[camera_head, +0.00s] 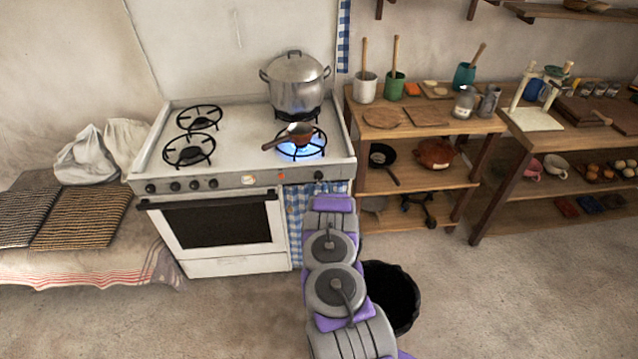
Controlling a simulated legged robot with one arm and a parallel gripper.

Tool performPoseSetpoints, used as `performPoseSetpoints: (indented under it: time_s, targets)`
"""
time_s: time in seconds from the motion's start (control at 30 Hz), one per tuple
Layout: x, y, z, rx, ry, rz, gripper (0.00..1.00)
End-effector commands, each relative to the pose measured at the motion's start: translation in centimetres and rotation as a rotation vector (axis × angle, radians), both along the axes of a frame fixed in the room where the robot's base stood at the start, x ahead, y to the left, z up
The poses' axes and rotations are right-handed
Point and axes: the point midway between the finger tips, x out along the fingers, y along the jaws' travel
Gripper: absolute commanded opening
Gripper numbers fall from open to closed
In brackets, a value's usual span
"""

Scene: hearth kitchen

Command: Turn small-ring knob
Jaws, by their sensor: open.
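The white gas stove (236,136) stands at left centre. Several dark knobs line its front: a group on the left, with one knob (194,184) among them, and a single knob (318,175) at the right end. I cannot read any marks that tell which is the small-ring knob. A blue flame (301,151) burns on the front right ring under a small copper-coloured pan (299,132). The front left ring (188,150) and back left ring (199,117) are bare and unlit. My arm reaches up towards the stove's right front; I cannot make out my gripper's fingers.
A large lidded pot (295,84) stands on the back right ring. The small pan's handle (275,144) points left. A black bin (390,296) stands right of my arm. A wooden shelf (424,175) adjoins the stove. The floor before the oven (215,215) is clear.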

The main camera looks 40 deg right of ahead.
Motion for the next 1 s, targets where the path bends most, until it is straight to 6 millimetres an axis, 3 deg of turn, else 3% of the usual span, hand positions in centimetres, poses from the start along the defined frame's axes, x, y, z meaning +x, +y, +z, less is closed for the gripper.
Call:
performPoseSetpoints:
  time_s: [0.33,0.8,1.0]
  targets:
    - [3.3,-1.9,-0.1,0.001,0.0,0.001,0.67]
    - [4.0,-2.4,0.1,0.0,-0.001,0.0,0.67]
    - [4.0,-2.3,0.1,0.001,-0.001,0.0,0.48]
